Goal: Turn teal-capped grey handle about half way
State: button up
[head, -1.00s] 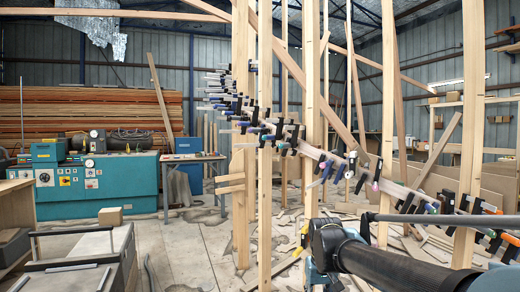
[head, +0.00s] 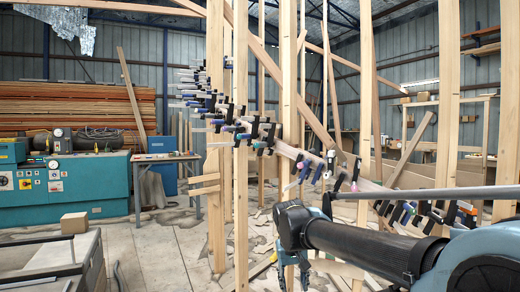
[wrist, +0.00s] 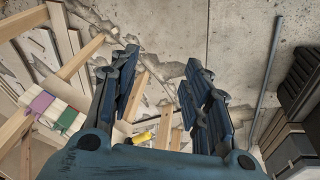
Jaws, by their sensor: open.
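A long row of bar clamps (head: 300,160) runs along the curved wooden stringer, from the upper middle down to the lower right. A small teal-green handle end (head: 243,136) shows about midway up the row; I cannot tell for sure whether it is the teal-capped grey handle. In the wrist view, pale handles with a purple end (wrist: 42,103) and a green end (wrist: 67,119) show at the left, outside my fingers. My gripper (wrist: 160,95) is open and empty, pointing down over the floor. In the head view my gripper (head: 292,270) hangs below the clamp row, partly cut off.
Upright wooden posts (head: 241,150) stand among the clamps, with diagonal braces behind. A teal machine (head: 70,185) and a small table (head: 165,158) stand at the left. A yellow-handled thing (wrist: 143,137) lies below my gripper. The concrete floor (head: 160,240) at left is fairly clear.

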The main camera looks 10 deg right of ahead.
jog(key=w+d+r+m+t+h, duration=0.1)
jog(key=w+d+r+m+h, duration=0.2)
jog(key=w+r, duration=0.8)
jog(key=m+t+h, duration=0.5)
jog(key=t+h, duration=0.3)
jog(key=t, duration=0.2)
send_near(260, 145)
jog(key=x, duration=0.8)
jog(key=w+a+x, duration=0.1)
jog(key=x, duration=0.2)
jog(key=shift+w+d, duration=0.2)
jog(key=shift+w, duration=0.15)
grip_shut()
